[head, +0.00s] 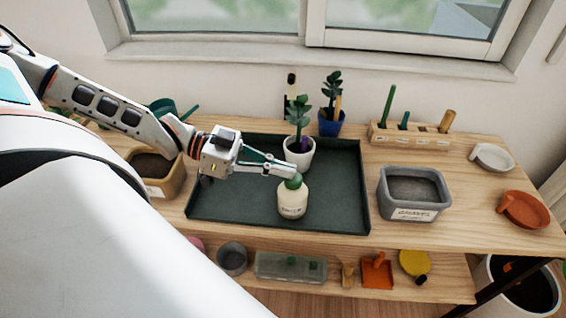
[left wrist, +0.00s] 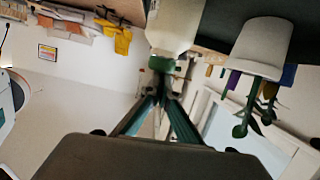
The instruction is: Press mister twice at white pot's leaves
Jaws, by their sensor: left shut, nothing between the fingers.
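The mister (head: 292,200) is a cream bottle with a green top. It stands upright on the dark green tray (head: 340,215). The white pot (head: 299,158) with its green leafy plant (head: 300,118) stands behind it on the same tray. My left gripper (head: 293,172) is shut and empty, with its fingertips at the mister's green top; I cannot tell if they touch. The left wrist view is upside down and shows the mister (left wrist: 174,28) just beyond the fingertips, and the white pot (left wrist: 262,45) to its right. My right gripper is not in view.
A blue pot (head: 331,124) with a plant stands behind the tray. A grey bin (head: 412,190) is right of the tray, and a tan bin (head: 150,183) is left. A wooden tool rack (head: 410,136) and terracotta dish (head: 525,210) are further right. A lower shelf holds small items.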

